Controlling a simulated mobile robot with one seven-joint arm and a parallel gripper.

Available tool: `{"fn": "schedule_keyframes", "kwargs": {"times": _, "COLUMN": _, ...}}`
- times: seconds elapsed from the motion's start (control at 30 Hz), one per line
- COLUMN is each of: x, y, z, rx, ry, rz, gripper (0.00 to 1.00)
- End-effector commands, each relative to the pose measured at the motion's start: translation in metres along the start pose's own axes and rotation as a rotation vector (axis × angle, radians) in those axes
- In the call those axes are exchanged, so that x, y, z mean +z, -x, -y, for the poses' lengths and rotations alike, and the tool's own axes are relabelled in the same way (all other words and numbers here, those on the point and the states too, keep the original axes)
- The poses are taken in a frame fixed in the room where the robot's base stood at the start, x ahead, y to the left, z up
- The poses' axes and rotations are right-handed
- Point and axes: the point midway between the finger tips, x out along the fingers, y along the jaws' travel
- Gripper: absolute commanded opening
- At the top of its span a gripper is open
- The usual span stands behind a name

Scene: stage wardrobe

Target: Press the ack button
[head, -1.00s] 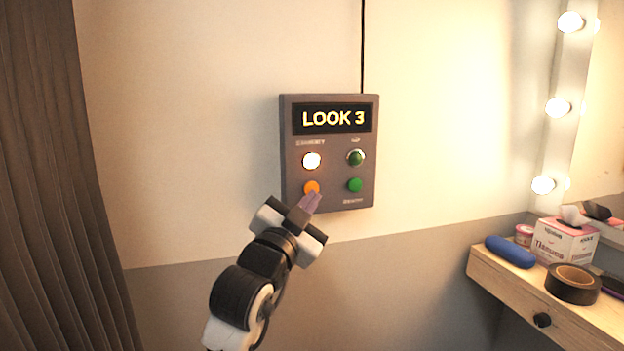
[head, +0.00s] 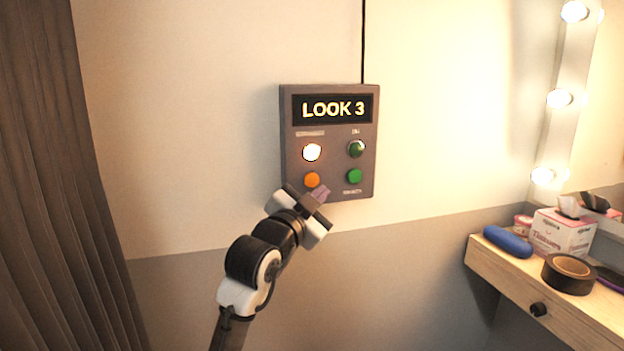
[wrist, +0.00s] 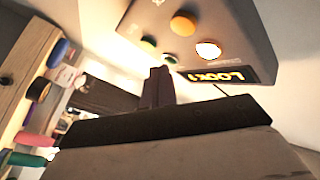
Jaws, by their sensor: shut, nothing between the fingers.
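A grey wall panel (head: 333,165) carries a display (head: 333,109) reading "LOOK 3". Below it are a glowing white lamp or button (head: 312,152), a dark green one (head: 356,148), an orange button (head: 312,180) and a green button (head: 354,176). The small labels are too blurred to read surely, and no label shows by the orange button. My gripper (head: 322,194) is shut and empty, just below and right of the orange button in the head view. In the wrist view the shut fingers (wrist: 158,84) appear apart from the orange button (wrist: 183,26); contact with the panel cannot be seen.
A wooden dressing table (head: 481,256) at right holds a blue case (head: 508,242), a tissue box (head: 562,236) and a roll of black tape (head: 570,274). A bulb-lit mirror stands above it. A dark curtain (head: 60,190) hangs at left. The wall around the panel is clear.

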Motion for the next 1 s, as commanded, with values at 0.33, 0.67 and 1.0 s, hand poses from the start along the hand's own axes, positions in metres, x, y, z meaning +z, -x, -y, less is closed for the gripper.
{"fn": "schedule_keyframes", "kwargs": {"times": 0.33, "x": 0.019, "y": -0.026, "z": 0.019, "rx": -0.001, "ry": 0.0, "rz": 0.0, "gripper": 0.0}}
{"fn": "schedule_keyframes", "kwargs": {"times": 0.67, "x": 0.021, "y": -0.029, "z": 0.022, "rx": -0.001, "ry": 0.0, "rz": 0.0, "gripper": 0.0}}
{"fn": "schedule_keyframes", "kwargs": {"times": 1.0, "x": 0.021, "y": -0.029, "z": 0.021, "rx": -0.001, "ry": 0.0, "rz": 0.0, "gripper": 0.0}}
